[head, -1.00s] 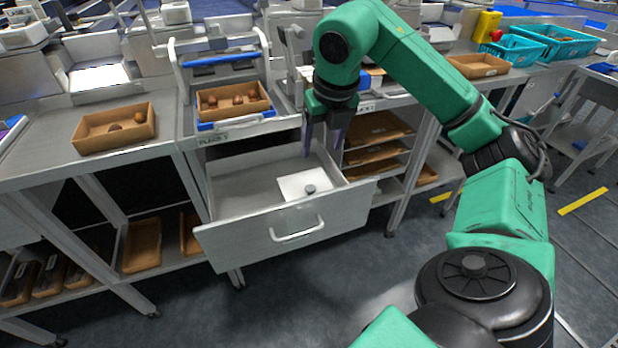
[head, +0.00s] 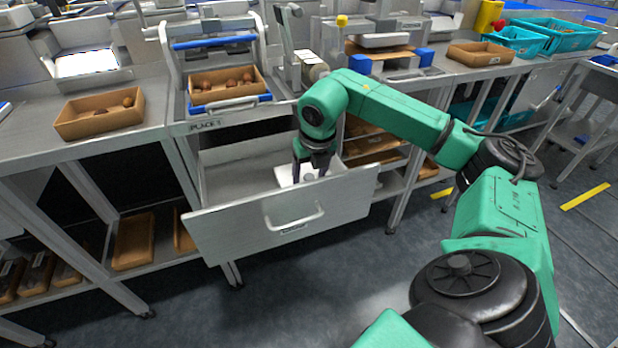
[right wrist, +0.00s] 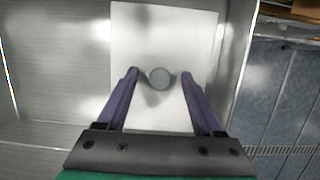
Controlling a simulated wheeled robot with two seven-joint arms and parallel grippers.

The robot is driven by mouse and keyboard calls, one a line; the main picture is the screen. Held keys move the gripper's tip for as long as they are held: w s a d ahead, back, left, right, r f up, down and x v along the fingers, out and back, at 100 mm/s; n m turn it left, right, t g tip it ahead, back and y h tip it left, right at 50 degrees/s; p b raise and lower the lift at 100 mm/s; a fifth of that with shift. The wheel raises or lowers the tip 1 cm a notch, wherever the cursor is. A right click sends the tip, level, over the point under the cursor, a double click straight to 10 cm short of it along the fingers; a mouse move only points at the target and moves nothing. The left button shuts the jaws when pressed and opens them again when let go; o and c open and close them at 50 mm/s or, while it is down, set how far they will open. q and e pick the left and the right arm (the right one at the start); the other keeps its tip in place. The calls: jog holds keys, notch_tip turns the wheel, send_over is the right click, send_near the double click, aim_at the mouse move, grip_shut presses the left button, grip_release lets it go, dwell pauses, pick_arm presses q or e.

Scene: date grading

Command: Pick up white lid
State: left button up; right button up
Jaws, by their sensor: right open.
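The white lid (right wrist: 165,35) is a flat square plate with a round grey knob (right wrist: 159,78) in its middle. It lies in the right part of the open drawer (head: 232,222). In the head view the lid (head: 285,175) is partly hidden by my right gripper (head: 310,178), which reaches down into the drawer. In the right wrist view my right gripper (right wrist: 165,75) is open, with one purple finger on each side of the knob and a gap on both sides. I do not see my left gripper.
The drawer's front panel and side walls stand close around the gripper. Above the drawer a box of dates (head: 228,88) sits on the bench. Another box (head: 70,130) stands to the left. Shelves with brown trays (head: 372,148) are to the right.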

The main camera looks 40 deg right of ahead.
jog(key=shift+r, duration=0.1)
grip_shut()
jog(key=shift+r, duration=0.1)
